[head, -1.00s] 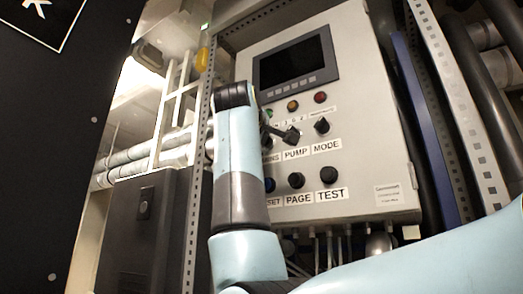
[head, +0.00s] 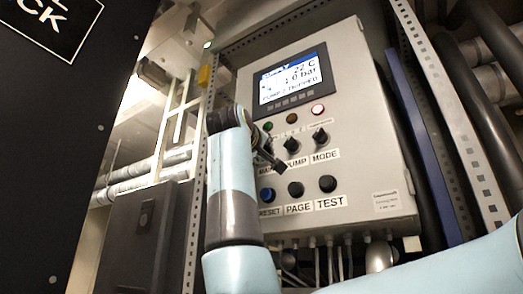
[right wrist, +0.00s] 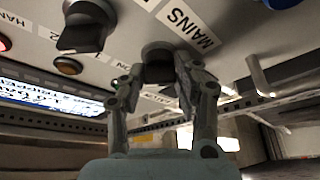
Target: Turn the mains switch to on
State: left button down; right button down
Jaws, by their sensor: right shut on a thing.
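The mains switch is a dark rotary knob (right wrist: 158,50) beside the MAINS label (right wrist: 188,22) in the right wrist view. My right gripper (right wrist: 160,82) is shut on this knob, one finger on each side. In the head view my right gripper (head: 268,153) is at the left of the control panel (head: 360,185) and hides the knob. The panel's screen (head: 290,80) is lit, with readings of 22 C and 1.0 bar and a line of text below. The red lamp (head: 317,110) glows. My left gripper is out of view.
The pump knob (head: 291,144) and mode knob (head: 320,137) are just right of my gripper. The reset (head: 267,195), page (head: 295,189) and test (head: 327,184) buttons are below. Cables (head: 340,255) hang under the panel. A slotted metal upright (head: 195,215) stands left.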

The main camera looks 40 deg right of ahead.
jog(key=shift+f, duration=0.1)
jog(key=c, duration=1)
grip_release()
jog(key=shift+o, duration=0.2)
jog(key=v, duration=0.7)
jog(key=shift+a+f, duration=0.1)
jog(key=shift+a, duration=0.1)
